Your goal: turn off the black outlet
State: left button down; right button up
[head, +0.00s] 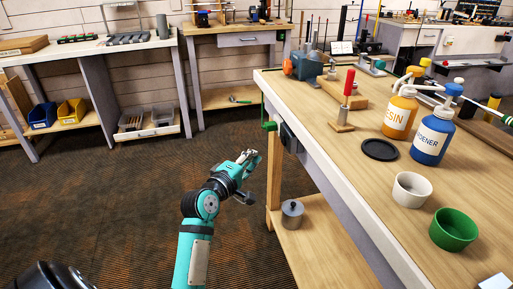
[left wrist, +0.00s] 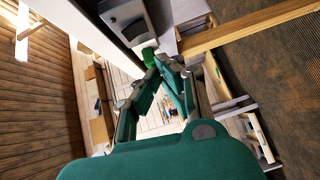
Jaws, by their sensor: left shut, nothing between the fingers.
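The black outlet (head: 290,137) is a dark box on the left side face of the wooden workbench, just below the top edge. In the left wrist view a dark grey box (left wrist: 128,22) that looks like it shows at the top, above the fingers; its switch position cannot be made out. My left gripper (head: 252,158) is shut and empty, in the air left of the bench and a little lower than the outlet, apart from it. Its closed fingertips (left wrist: 161,62) also show in the left wrist view. My right gripper is not in view.
A green fitting (head: 268,125) sticks out near the bench corner, left of the outlet. The workbench top (head: 345,180) carries bottles, cups and a black lid. A grey weight (head: 292,213) stands on the lower shelf. The floor left of the bench is clear.

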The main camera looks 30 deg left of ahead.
pick_arm(q)
jog(key=s, duration=0.4)
jog(key=shift+s+f, duration=0.2)
jog(key=shift+s, duration=0.2)
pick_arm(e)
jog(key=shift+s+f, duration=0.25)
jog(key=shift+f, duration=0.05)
